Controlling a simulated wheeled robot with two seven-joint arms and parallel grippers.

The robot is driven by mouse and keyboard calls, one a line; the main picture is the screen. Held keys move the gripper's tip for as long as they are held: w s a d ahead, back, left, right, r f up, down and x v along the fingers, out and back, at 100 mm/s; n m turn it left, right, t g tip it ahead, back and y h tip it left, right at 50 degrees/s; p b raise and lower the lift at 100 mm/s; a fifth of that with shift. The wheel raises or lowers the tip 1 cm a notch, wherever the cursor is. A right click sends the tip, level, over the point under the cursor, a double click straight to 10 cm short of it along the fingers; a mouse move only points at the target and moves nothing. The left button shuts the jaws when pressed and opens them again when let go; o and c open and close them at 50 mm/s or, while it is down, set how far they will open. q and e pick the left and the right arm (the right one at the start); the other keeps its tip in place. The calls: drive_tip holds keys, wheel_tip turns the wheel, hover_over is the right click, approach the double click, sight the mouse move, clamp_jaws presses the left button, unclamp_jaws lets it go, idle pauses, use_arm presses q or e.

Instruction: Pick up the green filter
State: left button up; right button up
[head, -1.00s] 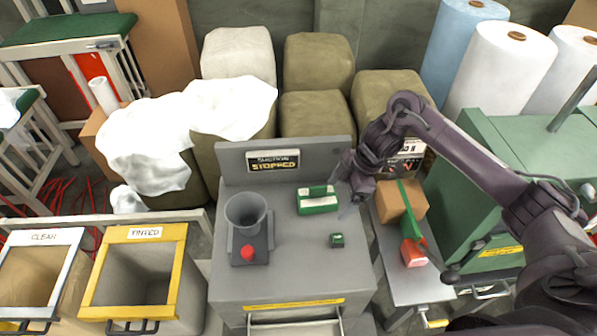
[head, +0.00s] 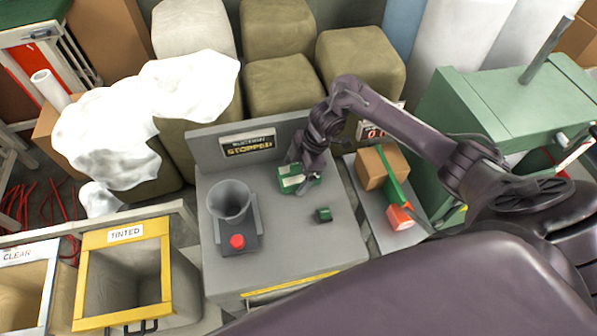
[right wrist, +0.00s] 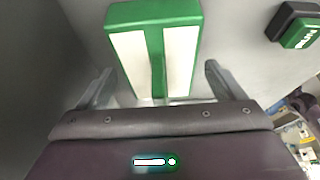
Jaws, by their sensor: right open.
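The green filter (head: 289,184) is a green block with white panels. It lies on the grey suction table near the upright back panel, and my right arm partly covers it in the head view. In the right wrist view the filter (right wrist: 127,50) fills the top middle, with a green bar between two white panels. My right gripper (head: 306,183) is open and over the filter. In the right wrist view its fingers (right wrist: 158,75) stand apart on either side of the filter's near end, with gaps at both sides. My left gripper is not in view.
A small green button box (head: 323,215) sits just right of the filter. A grey funnel (head: 229,201) and a red button (head: 237,241) stand to the left. The back panel carries a "STOPPED" sign (head: 249,146). A side table at right holds a cardboard box (head: 371,169).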

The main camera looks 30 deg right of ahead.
drive_tip(key=shift+a+f, duration=0.1)
drive_tip(key=shift+f, duration=0.15)
drive_tip(key=c, duration=1.1)
drive_tip(key=shift+r, duration=0.1)
